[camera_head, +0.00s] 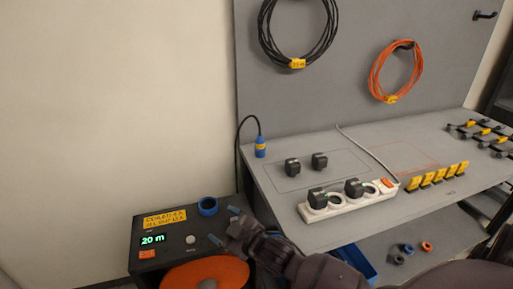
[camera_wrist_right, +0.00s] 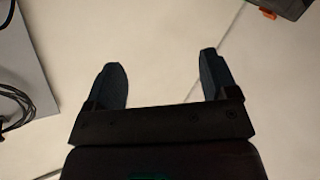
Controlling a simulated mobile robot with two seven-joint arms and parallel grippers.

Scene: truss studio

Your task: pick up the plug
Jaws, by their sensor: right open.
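Two black plugs (camera_head: 292,167) (camera_head: 319,160) sit apart within a thin outlined area on the grey bench top. Two more black plugs (camera_head: 318,198) (camera_head: 354,188) sit in the white power strip (camera_head: 337,207). A blue connector (camera_head: 260,148) with a yellow band hangs on a black cable at the bench's left end. I cannot tell which is the task's plug. My right gripper (camera_head: 223,226) is left of the bench, above the black box. It is open and empty in the right wrist view (camera_wrist_right: 160,75), with pale floor beyond its fingers. My left gripper is not in view.
The black box (camera_head: 150,222) has a lit display, a blue ring (camera_head: 207,206) and an orange reel (camera_head: 190,272). Yellow labelled blocks (camera_head: 438,174) line the bench's right part. Cable coils (camera_head: 395,72) hang on the back panel. The bench's front left edge stands beside my right arm.

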